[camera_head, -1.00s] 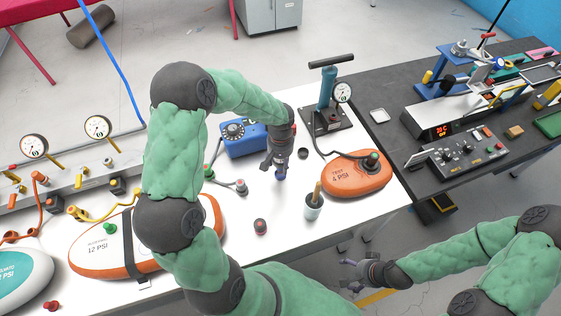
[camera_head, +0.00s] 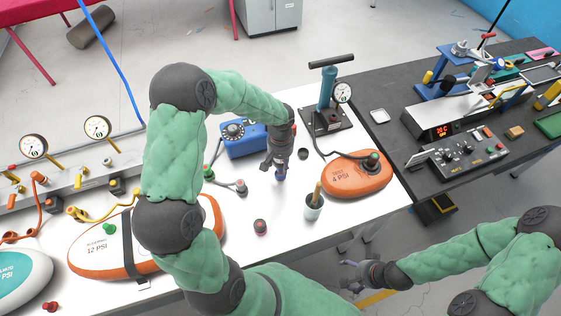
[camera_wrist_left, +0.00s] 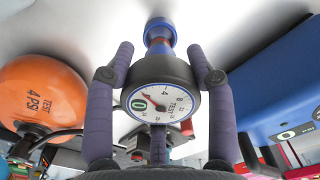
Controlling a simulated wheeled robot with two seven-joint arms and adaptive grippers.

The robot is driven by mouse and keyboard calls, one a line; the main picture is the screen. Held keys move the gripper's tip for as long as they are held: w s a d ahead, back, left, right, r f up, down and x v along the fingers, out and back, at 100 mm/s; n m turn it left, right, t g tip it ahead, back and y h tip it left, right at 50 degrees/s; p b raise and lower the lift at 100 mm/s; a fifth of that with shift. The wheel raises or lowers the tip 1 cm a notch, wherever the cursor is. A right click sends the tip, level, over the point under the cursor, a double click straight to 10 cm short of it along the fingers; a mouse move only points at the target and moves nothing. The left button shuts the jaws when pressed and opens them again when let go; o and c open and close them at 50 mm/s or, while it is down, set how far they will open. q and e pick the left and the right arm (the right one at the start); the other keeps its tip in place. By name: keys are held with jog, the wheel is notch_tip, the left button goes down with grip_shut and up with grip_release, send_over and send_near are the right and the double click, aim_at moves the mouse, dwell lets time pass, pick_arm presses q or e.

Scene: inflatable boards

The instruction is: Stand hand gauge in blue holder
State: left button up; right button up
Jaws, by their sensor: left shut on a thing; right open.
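The hand gauge (camera_wrist_left: 160,100), with a round white dial marked TEST and a dark rim, sits between the fingers of my left gripper (camera_wrist_left: 160,62) in the left wrist view. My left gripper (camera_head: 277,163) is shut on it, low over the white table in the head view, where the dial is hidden. A blue flared piece (camera_wrist_left: 160,36) lies at the gauge's far end, in line with it. I cannot tell whether this is the blue holder or part of the gauge, or whether it touches the table. My right gripper (camera_head: 350,276) is open and empty, off the table's front edge.
A blue box (camera_head: 243,142) stands close behind left of my left gripper. A grey cup (camera_head: 313,208), a small dark-topped fitting (camera_head: 260,227) and an orange TEST 4 PSI board (camera_head: 352,178) stand nearby. A hand pump (camera_head: 327,100) stands behind. White table space is clear between them.

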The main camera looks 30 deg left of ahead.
pick_arm(q)
jog(key=shift+f+b, duration=1.15)
jog(key=shift+f, duration=0.2)
jog(key=o, duration=1.3)
notch_tip(320, 180, up, 12)
